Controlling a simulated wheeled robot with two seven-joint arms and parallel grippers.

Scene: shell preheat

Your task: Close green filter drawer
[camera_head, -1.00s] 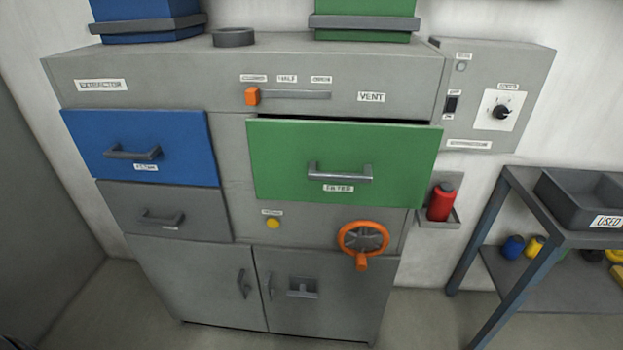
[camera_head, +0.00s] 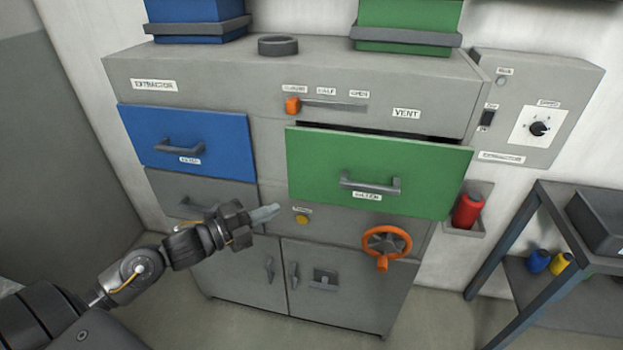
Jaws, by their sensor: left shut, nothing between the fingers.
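The green filter drawer (camera_head: 375,164) is at the upper right of the grey extractor cabinet. It stands pulled out a little, with a dark gap along its top edge. Its grey bar handle (camera_head: 370,184) is on the front, above a small label. My left gripper (camera_head: 266,213) is shut and empty. In the picture it is left of and below the green drawer's lower left corner, in front of the cabinet, pointing right; it appears apart from the drawer. My right gripper is not in view.
A blue drawer (camera_head: 187,142) and a grey drawer (camera_head: 165,187) are on the left. An orange wheel (camera_head: 387,243) and yellow button (camera_head: 301,219) sit below the green drawer. A red bottle (camera_head: 467,211) and a table (camera_head: 548,205) stand to the right.

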